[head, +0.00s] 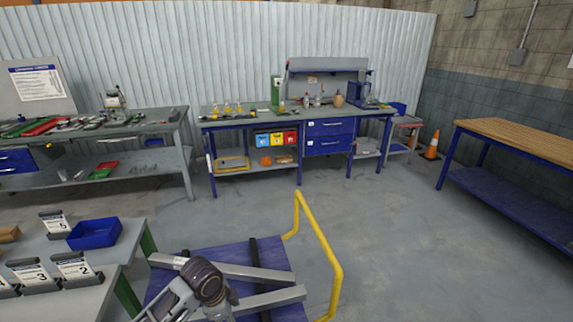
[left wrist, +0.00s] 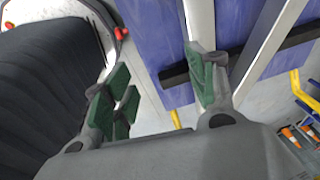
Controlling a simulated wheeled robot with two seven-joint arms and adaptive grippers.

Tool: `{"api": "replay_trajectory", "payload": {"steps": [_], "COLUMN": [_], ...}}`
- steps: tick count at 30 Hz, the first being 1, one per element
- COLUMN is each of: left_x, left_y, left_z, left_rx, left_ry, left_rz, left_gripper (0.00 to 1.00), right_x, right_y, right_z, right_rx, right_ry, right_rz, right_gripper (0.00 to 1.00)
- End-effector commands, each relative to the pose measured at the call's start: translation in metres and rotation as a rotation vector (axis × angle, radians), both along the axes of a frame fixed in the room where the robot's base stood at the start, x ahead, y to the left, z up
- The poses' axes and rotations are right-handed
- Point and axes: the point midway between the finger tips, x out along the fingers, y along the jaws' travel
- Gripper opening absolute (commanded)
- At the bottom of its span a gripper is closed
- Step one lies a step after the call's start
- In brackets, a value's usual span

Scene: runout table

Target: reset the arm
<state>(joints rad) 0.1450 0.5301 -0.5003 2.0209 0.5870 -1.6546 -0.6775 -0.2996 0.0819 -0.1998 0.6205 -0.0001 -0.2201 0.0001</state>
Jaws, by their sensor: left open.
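My left gripper (left wrist: 160,72) shows in the left wrist view with its green-padded fingers spread apart. Nothing is between them. A blue cart top (left wrist: 150,35) with a light bar and a dark strap lies behind the fingers in that view. In the head view, part of my arm reaches in at the bottom, in front of the blue cart top (head: 215,257); the fingertips cannot be made out there. My right gripper is in neither view.
The cart carries grey bars (head: 240,272) and has a yellow handle (head: 331,255). A near table at left holds a blue bin (head: 94,233) and number cards (head: 75,269). Workbenches line the back wall. A wooden-topped table (head: 520,140) stands at right. The floor between is clear.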

Motion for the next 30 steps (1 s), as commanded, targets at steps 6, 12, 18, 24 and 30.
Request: {"api": "replay_trajectory", "payload": {"steps": [6,12,18,24,30], "left_x": [-0.022,-0.04,-0.057,-0.074,-0.094], "left_y": [-0.013,-0.017,-0.014,-0.003,0.014], "left_z": [-0.001,0.0,0.002,0.005,0.008], "left_rx": [-0.054,-0.096,-0.132,-0.155,-0.168], "left_ry": [-0.014,-0.024,-0.031,-0.038,-0.043], "left_rz": [0.145,0.292,0.454,0.628,0.81], "left_gripper": [0.57,0.57,0.57,0.57,0.57], "right_x": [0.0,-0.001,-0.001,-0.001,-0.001], "right_y": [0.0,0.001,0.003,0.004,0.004], "right_z": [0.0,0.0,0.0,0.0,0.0], "right_rx": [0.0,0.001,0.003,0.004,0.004], "right_ry": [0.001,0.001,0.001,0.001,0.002], "right_rz": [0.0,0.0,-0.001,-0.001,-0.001], "right_gripper": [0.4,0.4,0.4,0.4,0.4]}}
